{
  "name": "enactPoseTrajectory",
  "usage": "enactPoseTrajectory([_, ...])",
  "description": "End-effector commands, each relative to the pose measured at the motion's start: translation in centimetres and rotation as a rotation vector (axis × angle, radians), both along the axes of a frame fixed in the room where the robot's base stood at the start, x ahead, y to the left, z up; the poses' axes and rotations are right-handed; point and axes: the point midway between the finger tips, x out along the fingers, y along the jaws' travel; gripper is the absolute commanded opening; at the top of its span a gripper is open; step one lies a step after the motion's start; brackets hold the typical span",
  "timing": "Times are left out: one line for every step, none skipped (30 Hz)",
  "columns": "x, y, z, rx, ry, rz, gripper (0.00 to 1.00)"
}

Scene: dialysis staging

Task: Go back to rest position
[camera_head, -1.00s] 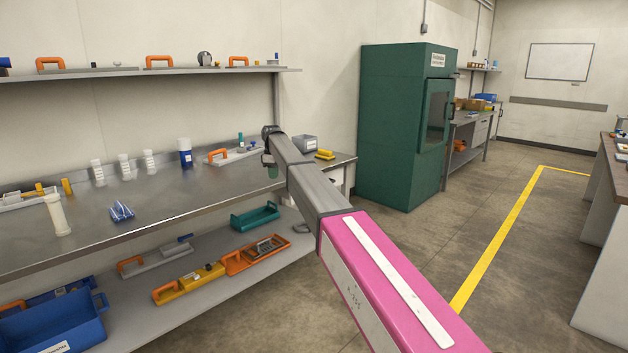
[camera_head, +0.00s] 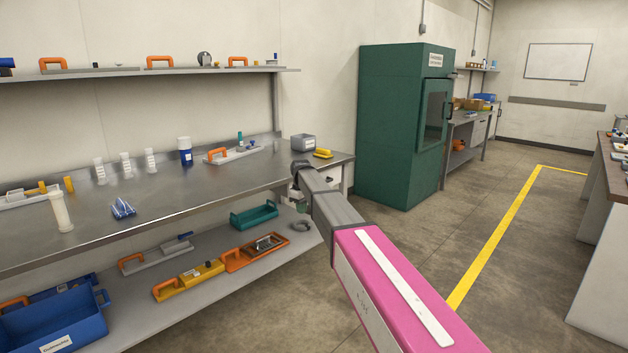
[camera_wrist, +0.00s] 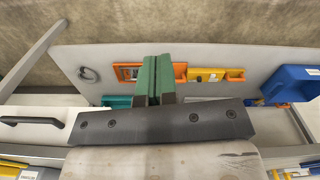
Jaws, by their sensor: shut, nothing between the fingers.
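My gripper (camera_wrist: 153,80) shows in the wrist view with its two green fingers together and nothing between them. The wrist view looks down past the bench edge onto the lower shelf (camera_wrist: 200,60). In the head view my arm reaches forward, and its far end is beside the bench's front edge near the right end. The fingers are hidden or too small to make out there. The steel bench (camera_head: 225,190) carries a white tube (camera_head: 60,212), a blue rack (camera_head: 123,208), several white bottles and a blue-labelled bottle (camera_head: 186,151).
The lower shelf holds a teal tray (camera_head: 254,215), an orange tray (camera_head: 256,252), a yellow case (camera_head: 188,280) and a blue bin (camera_head: 50,322). A green cabinet (camera_head: 400,130) stands beyond the bench. Open floor (camera_head: 490,240) lies to the right, with another counter (camera_head: 600,220) at the edge.

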Motion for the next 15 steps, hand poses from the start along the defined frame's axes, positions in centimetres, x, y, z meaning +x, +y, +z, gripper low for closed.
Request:
enactPoseTrajectory([-2.9,-2.3,-1.9,-0.001,0.004,-0.052,0.00])
enactPoseTrajectory([-4.1,-3.5,-2.9,-0.001,0.003,-0.086,0.00])
enactPoseTrajectory([-5.9,-5.2,-4.4,-0.001,0.005,-0.137,0.00])
enactPoseTrajectory([-7.3,-6.4,-5.5,-0.001,0.003,-0.176,0.00])
enactPoseTrajectory([-8.7,-7.7,-6.5,-0.001,0.005,-0.216,0.00])
enactPoseTrajectory([-10.6,-9.2,-7.8,-0.001,0.003,-0.269,0.00])
enactPoseTrajectory([-12.1,-10.4,-8.8,-0.002,0.004,-0.310,0.00])
enactPoseTrajectory([-13.6,-11.5,-9.6,-0.001,0.004,-0.350,0.00])
enactPoseTrajectory([-15.6,-13.0,-10.8,-0.001,0.004,-0.405,0.00])
enactPoseTrajectory([-17.2,-14.0,-11.6,0.000,0.002,-0.446,0.00])
enactPoseTrajectory([-18.9,-15.0,-12.4,0.000,0.004,-0.487,0.00])
enactPoseTrajectory([-21.0,-16.4,-13.4,0.000,0.002,-0.543,0.00])
enactPoseTrajectory([-22.8,-17.4,-14.1,-0.001,0.003,-0.585,0.00])
enactPoseTrajectory([-24.4,-18.3,-14.7,0.000,0.002,-0.627,0.00])
enactPoseTrajectory([-26.6,-19.4,-15.5,0.000,0.002,-0.681,0.00])
